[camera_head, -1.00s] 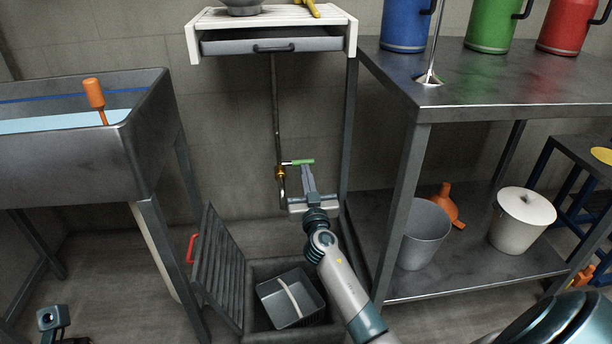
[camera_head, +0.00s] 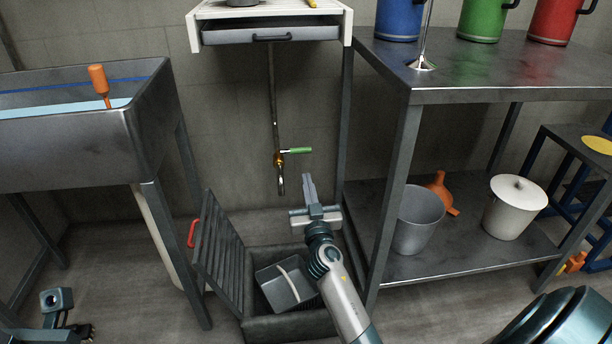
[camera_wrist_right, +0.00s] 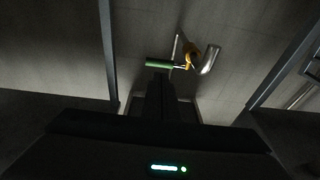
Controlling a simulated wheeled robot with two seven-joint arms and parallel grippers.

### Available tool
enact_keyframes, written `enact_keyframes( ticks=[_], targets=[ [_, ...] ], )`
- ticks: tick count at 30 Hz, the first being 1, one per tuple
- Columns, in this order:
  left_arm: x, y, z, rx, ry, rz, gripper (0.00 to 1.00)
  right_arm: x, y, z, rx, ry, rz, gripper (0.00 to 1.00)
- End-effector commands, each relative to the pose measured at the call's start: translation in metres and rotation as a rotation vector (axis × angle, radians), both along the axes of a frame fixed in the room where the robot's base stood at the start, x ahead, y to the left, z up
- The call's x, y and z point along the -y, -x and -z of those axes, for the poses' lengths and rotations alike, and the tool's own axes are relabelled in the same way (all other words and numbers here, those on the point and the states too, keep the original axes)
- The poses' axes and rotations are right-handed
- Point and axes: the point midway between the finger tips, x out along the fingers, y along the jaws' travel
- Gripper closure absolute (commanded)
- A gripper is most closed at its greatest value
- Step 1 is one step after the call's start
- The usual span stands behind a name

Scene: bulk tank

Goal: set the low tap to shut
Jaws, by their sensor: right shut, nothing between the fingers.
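The low tap (camera_head: 280,160) is a brass tap on a thin pipe down the back wall, with a bent spout below. Its green handle (camera_head: 298,150) sticks out to the right, near level, across the pipe. The wrist view shows the green handle (camera_wrist_right: 160,63) just beyond my fingertips, with the brass body (camera_wrist_right: 191,53) to its right. My right gripper (camera_head: 307,177) is shut and empty, below and slightly right of the handle, with a visible gap in the head view.
A floor pit (camera_head: 262,328) with a raised grate (camera_head: 219,255) holds a grey bin (camera_head: 284,287) below the tap. A steel table (camera_head: 470,95) stands right, with a bucket (camera_head: 418,219) on its shelf. A basin (camera_head: 70,150) stands left.

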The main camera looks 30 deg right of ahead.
Motion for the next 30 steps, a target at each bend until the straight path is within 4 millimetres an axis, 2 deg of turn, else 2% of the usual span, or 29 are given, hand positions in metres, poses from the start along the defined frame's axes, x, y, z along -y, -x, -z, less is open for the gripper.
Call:
enact_keyframes(
  ticks=[6,12,30],
  targets=[
    [-0.002,-0.001,0.002,-0.006,0.000,-0.008,0.79,-0.014,0.031,0.007,-0.001,-0.003,0.001,1.00],
    [-0.003,-0.001,0.001,-0.004,0.000,-0.010,0.79,-0.021,0.045,0.010,0.000,-0.001,0.001,1.00],
    [-0.001,0.001,0.001,0.000,-0.002,-0.003,0.79,-0.022,0.047,0.010,0.000,0.000,0.000,1.00]
  ],
)
